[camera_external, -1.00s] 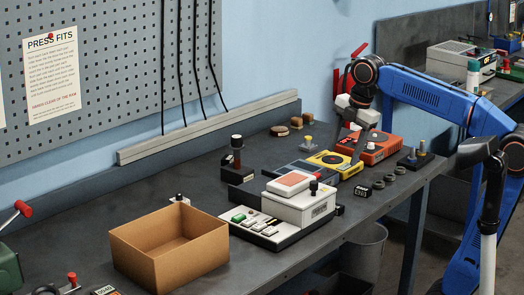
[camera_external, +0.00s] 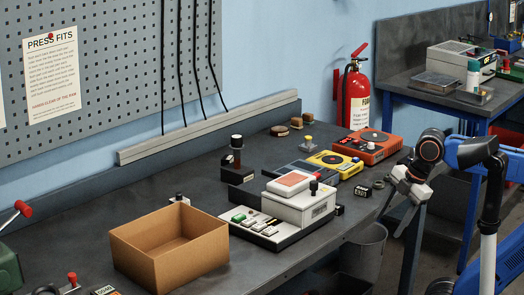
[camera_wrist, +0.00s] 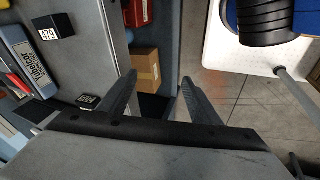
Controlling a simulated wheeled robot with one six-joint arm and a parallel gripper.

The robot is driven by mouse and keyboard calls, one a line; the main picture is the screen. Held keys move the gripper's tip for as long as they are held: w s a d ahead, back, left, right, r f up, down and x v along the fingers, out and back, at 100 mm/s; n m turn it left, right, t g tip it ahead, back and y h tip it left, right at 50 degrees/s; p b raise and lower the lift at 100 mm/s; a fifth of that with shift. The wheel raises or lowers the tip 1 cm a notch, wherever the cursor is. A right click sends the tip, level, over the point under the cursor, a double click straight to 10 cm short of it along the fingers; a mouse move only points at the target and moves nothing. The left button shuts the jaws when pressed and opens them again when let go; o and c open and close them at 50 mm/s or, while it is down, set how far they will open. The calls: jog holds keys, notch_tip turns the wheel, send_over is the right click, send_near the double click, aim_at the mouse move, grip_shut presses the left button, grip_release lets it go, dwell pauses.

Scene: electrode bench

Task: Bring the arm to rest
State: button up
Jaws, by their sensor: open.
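My gripper (camera_external: 396,215) is at the right in the external view, at the front right edge of the dark workbench (camera_external: 110,207). Its fingers point down and nothing is between them. In the wrist view my gripper (camera_wrist: 157,92) shows two dark fingers spread apart. Past the fingers lie the floor and a cardboard box (camera_wrist: 146,68). My blue arm reaches in from the right edge of the external view.
An open cardboard box (camera_external: 132,262), a white device with buttons (camera_external: 300,205), a yellow unit (camera_external: 333,160) and an orange unit (camera_external: 374,148) stand on the bench. A red extinguisher (camera_external: 356,95) stands behind. A grey bin (camera_external: 366,250) is below the front edge.

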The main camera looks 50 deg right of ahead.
jog(key=w+d+f+m+h, duration=0.2)
jog(key=d+f+m, duration=0.5)
jog(key=f+m, duration=0.5)
jog(key=w+m, duration=0.1)
jog(key=m, duration=0.3)
jog(key=shift+d+t, duration=0.35)
jog(key=shift+t, duration=0.05)
